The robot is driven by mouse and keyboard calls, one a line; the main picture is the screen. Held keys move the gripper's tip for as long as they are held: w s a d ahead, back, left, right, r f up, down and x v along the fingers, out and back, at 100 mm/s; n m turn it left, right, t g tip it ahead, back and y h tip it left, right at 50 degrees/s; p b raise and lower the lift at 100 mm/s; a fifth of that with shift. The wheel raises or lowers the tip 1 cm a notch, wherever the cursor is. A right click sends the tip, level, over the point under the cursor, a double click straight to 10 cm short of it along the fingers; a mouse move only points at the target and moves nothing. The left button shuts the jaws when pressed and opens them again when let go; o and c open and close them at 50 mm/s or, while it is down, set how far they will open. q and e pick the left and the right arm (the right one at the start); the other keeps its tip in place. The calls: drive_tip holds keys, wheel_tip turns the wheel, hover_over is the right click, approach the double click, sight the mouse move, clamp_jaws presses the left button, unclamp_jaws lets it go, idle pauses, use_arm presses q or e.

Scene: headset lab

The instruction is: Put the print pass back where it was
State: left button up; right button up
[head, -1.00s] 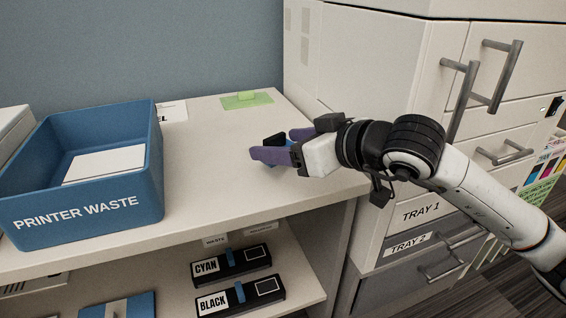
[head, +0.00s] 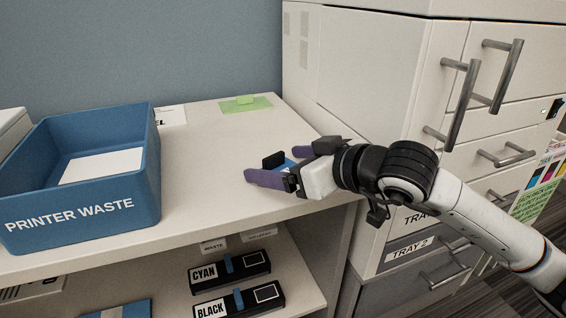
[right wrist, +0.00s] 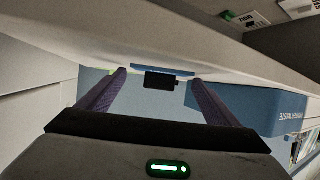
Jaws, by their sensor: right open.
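A small blue and black item (head: 274,161), which I take to be the print pass, shows between the fingers of my right gripper over the pale counter top (head: 215,150). In the right wrist view the black block (right wrist: 159,80) and a blue strip lie between the purple fingers. My right gripper (head: 272,165) is open, its fingers spread on either side of the item. I cannot tell whether they touch it, or whether it rests on the counter. My left gripper is out of view.
A blue printer waste bin (head: 85,210) with white paper (head: 100,166) stands at the left. A green pad (head: 246,104) lies at the back of the counter. The printer cabinet (head: 365,60) rises at the right. Cartridges (head: 230,268) sit on the shelf below.

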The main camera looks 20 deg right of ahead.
drive_tip(key=shift+r+p, duration=0.3)
drive_tip(key=shift+p, duration=0.1)
drive_tip(key=v, duration=0.9)
drive_tip(key=shift+s+d+f+b, duration=0.1)
drive_tip(key=shift+s+f+b, duration=0.1)
drive_tip(key=shift+f+b, duration=0.15)
use_arm(q)
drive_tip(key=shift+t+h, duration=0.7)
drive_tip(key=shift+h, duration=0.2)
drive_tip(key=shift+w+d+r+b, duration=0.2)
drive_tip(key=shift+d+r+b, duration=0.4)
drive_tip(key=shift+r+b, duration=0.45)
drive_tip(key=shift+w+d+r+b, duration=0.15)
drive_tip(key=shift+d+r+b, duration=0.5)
drive_tip(key=shift+b, duration=0.55)
use_arm(e)
drive_tip(key=shift+r+v, duration=0.2)
drive_tip(key=shift+v, duration=1.2)
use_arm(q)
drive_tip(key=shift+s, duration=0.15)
